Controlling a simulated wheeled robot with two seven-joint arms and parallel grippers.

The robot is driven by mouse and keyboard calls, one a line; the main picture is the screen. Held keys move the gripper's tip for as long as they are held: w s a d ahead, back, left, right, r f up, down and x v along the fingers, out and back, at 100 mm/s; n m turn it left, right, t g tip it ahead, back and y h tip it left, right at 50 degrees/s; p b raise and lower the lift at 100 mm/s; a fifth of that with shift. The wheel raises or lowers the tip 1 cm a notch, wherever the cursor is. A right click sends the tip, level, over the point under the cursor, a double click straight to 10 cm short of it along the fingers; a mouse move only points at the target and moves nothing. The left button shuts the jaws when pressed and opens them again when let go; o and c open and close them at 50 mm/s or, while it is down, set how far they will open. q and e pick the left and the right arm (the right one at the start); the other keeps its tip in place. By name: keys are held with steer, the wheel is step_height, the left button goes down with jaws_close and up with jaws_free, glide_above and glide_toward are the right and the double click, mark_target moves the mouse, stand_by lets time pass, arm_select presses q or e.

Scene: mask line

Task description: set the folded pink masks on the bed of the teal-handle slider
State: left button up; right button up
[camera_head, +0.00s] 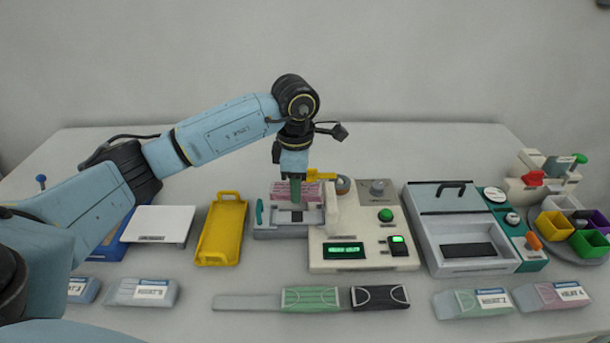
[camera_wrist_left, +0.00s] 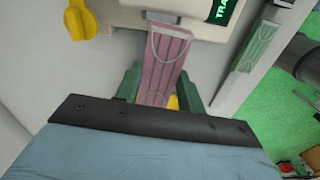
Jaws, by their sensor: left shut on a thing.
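The folded pink masks (camera_head: 281,190) are between the green fingers of my left gripper (camera_head: 296,198), which is shut on them. In the left wrist view the pink masks (camera_wrist_left: 164,62) stretch out past the fingertips (camera_wrist_left: 160,90). In the head view they are at the far side of the slider, whose grey bed (camera_head: 285,216) has a dark patch and whose teal handle (camera_head: 259,212) stands at its left end. I cannot tell whether the masks touch the bed. My right gripper is not in view.
A cream machine (camera_head: 350,225) with a green display and button adjoins the slider on the right. A yellow tray (camera_head: 221,235) stands at left. A green mask (camera_head: 310,299) and a black mask (camera_head: 380,297) lie in front. A grey lidded box (camera_head: 463,233) stands at right.

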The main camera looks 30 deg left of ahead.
mark_target(298, 217)
arm_select(q)
steer(key=shift+w+a+f+n, duration=0.2)
steer(key=shift+n, duration=0.3)
steer(key=shift+s+f+b, duration=0.1)
steer(key=shift+f+b, duration=0.75)
steer(key=shift+f, duration=0.15)
step_height(298, 217, down, 2)
steer(key=shift+f+b, duration=0.15)
steer(key=shift+b, duration=0.65)
steer(key=shift+f+b, duration=0.5)
steer(key=shift+f, duration=0.2)
steer(key=shift+f+b, duration=0.35)
steer(key=shift+f, duration=0.2)
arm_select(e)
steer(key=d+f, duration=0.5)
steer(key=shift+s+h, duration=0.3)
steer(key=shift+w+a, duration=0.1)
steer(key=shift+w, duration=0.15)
arm_select(q)
steer(key=shift+f, duration=0.2)
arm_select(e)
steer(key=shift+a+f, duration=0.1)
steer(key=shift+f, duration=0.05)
